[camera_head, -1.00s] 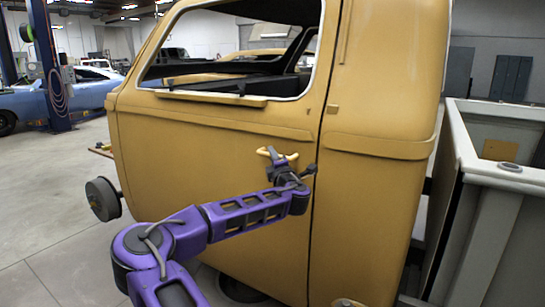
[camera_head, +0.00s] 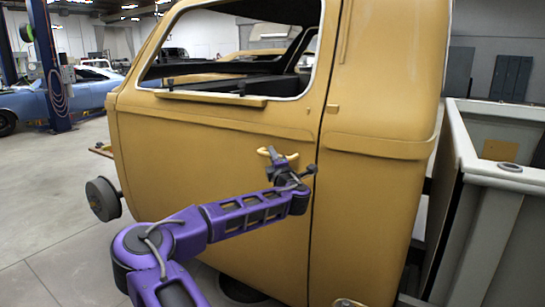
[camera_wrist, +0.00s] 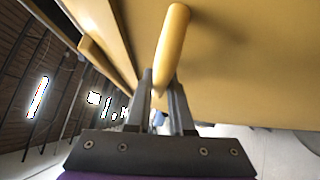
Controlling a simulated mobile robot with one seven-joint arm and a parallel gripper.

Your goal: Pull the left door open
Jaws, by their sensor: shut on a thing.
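The left door (camera_head: 190,165) is the large yellow panel of a bare truck cab, with an empty window opening above. It looks flush with the cab at the vertical seam on its right. A yellow bar handle (camera_head: 291,156) sticks out near that seam, and it also shows in the wrist view (camera_wrist: 173,45). My gripper (camera_head: 273,158) is at the handle, at the end of my purple arm. In the wrist view my gripper's dark fingers (camera_wrist: 163,85) are on both sides of the handle's lower end, shut on it.
A grey open-topped box body (camera_head: 490,185) stands close behind the cab at the right. A grey round hub (camera_head: 103,199) sticks out at the cab's left. A blue car (camera_head: 60,100) and a lift post (camera_head: 48,65) stand farther back left. The floor at left is clear.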

